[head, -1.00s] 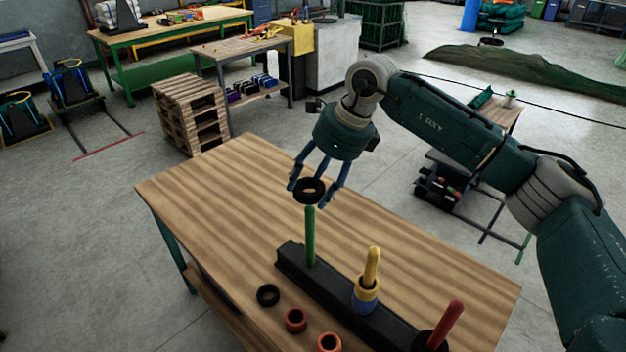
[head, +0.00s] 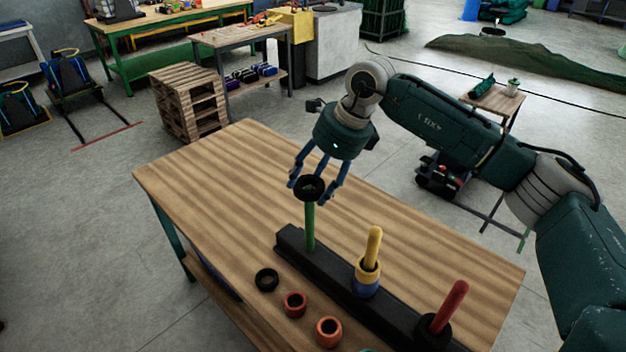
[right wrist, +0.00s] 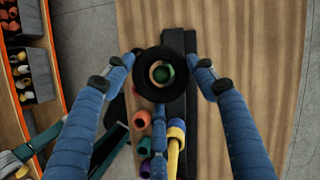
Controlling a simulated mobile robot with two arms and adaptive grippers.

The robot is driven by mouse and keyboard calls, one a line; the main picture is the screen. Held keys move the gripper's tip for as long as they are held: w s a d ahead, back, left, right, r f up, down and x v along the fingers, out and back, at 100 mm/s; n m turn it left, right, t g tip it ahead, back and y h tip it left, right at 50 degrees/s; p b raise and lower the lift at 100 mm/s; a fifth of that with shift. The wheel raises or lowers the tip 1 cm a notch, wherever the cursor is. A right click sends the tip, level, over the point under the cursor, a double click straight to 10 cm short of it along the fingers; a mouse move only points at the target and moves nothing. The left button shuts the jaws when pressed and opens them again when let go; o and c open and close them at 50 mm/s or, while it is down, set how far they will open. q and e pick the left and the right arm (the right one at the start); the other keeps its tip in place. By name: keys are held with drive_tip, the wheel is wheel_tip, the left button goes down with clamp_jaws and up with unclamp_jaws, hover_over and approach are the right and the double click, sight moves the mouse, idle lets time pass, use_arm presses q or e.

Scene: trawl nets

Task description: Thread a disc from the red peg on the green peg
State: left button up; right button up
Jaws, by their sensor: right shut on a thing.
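My right gripper (head: 319,190) is shut on a black disc (head: 309,187) and holds it at the top of the green peg (head: 309,230). In the right wrist view, the green peg's tip (right wrist: 161,73) shows through the hole of the held disc (right wrist: 147,75), slightly off its middle. I cannot tell whether the tip is inside the hole or just below it. The red peg (head: 452,302) stands at the near end of the black base (head: 293,246), with another black disc (head: 432,329) around its foot. My left gripper is not in view.
The yellow peg (head: 373,242) stands between them with a yellow disc (head: 367,268) above a blue one (head: 365,287). Loose on the table are black (head: 266,279), red (head: 295,304) and orange (head: 328,332) rings. The wooden tabletop (head: 220,185) is clear on its far left.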

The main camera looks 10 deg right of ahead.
drive_tip(key=o, duration=1.3)
drive_tip(key=v, duration=1.2)
